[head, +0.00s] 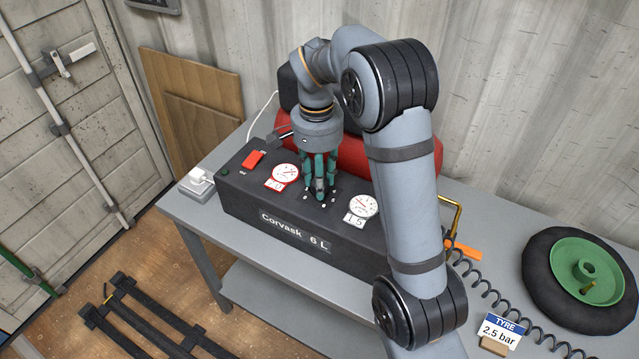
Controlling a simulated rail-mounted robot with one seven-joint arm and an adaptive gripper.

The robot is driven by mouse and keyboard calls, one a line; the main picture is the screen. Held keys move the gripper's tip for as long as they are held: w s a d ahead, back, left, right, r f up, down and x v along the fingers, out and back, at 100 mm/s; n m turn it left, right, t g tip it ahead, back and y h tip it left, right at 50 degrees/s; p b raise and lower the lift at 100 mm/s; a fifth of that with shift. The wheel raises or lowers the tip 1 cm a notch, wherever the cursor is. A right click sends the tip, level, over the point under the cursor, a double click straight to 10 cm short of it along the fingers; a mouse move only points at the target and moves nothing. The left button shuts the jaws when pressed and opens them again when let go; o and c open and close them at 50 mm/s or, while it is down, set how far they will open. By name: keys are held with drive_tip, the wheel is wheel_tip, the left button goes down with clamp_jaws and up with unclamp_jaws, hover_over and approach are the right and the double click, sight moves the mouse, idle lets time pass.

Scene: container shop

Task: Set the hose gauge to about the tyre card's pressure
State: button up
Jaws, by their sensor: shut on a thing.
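The black compressor box (240,197), marked "Corvask 6 L", stands on the grey bench. Its top has a left gauge (285,173) with a red-rimmed display that seems to read 7.0, and a right gauge (363,205) whose display seems to read 1.5. I cannot read which one is labelled as the hose gauge. My gripper (320,192) points down between the two gauges and is shut on a control on the box top, likely a knob, mostly hidden by the fingers. Pale marks show around it. The tyre card (500,332) reads "TYRE 2.5 bar".
A red switch (253,159) sits on the box's left end. A red tank (345,150) lies behind the box. A coiled black hose (490,294) and an orange-handled part (460,249) lie right of it. A wheel with a green hub (585,268) lies far right.

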drive_tip(key=m+b, duration=0.2)
drive_tip(key=m, duration=0.4)
drive_tip(key=shift+s+b, duration=0.1)
drive_tip(key=shift+b, duration=0.2)
drive_tip(key=shift+m, duration=0.4)
drive_tip(key=o, duration=1.1)
drive_tip(key=shift+c, duration=0.2)
drive_tip(key=shift+o, duration=0.4)
drive_tip(key=shift+r, duration=0.1)
wheel_tip(320, 180, up, 12)
drive_tip(key=shift+w, duration=0.25)
drive_tip(key=shift+a, duration=0.1)
